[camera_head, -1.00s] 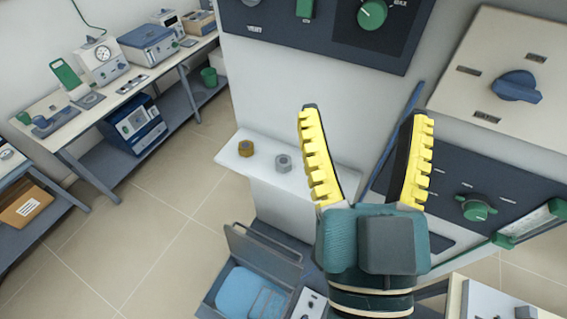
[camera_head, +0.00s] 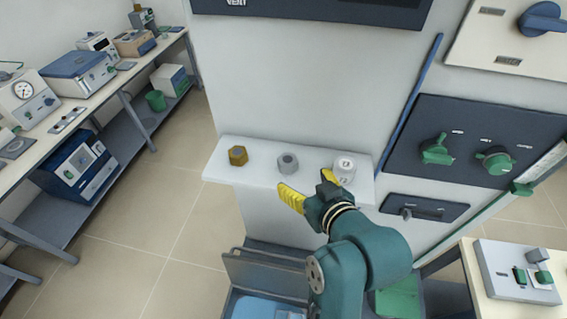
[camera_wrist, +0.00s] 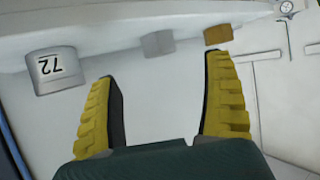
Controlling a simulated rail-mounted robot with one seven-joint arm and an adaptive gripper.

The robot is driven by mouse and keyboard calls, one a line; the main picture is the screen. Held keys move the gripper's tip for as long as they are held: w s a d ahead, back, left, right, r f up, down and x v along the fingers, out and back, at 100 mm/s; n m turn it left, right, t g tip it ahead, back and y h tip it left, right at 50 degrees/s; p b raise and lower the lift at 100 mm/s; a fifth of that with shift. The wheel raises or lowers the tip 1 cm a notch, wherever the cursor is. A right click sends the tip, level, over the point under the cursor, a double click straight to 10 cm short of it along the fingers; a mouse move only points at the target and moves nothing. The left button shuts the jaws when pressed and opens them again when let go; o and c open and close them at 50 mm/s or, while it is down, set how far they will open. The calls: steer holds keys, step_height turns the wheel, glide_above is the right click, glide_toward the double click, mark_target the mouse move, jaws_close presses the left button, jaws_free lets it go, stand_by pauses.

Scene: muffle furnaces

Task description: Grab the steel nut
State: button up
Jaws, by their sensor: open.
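The grey steel nut (camera_head: 287,163) stands on a narrow white shelf (camera_head: 222,167), between a brass-coloured nut (camera_head: 237,156) and a white cylinder with dark markings (camera_head: 344,165). My gripper (camera_head: 308,186) is open and empty, just in front of the shelf and near the steel nut, apart from it. In the wrist view my gripper (camera_wrist: 160,80) has its yellow fingers spread wide. The steel nut (camera_wrist: 158,43) lies beyond the gap between them, with the brass nut (camera_wrist: 218,33) by the right finger and the cylinder (camera_wrist: 56,70) to the left.
A dark panel with green knobs (camera_head: 470,140) and a blue rod (camera_head: 412,95) stand right of the shelf. An open bin with a blue item (camera_head: 262,305) is below. A bench with instruments (camera_head: 75,110) is at the left, with clear floor between.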

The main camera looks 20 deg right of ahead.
mark_target(291, 165)
steer(key=x, duration=0.6)
steer(key=shift+r+p, duration=0.15)
steer(key=shift+p, duration=0.2)
steer(key=x, duration=0.2)
steer(key=p+x, duration=0.1)
steer(key=x, duration=0.1)
steer(key=shift+w+d+r, duration=0.1)
steer(key=shift+w+r, duration=0.05)
steer(key=shift+r, duration=0.1)
steer(key=shift+w+f, duration=0.3)
steer(key=shift+w, duration=0.1)
steer(key=shift+c, duration=0.3)
steer(key=c, duration=1.3)
steer(key=shift+r, duration=0.15)
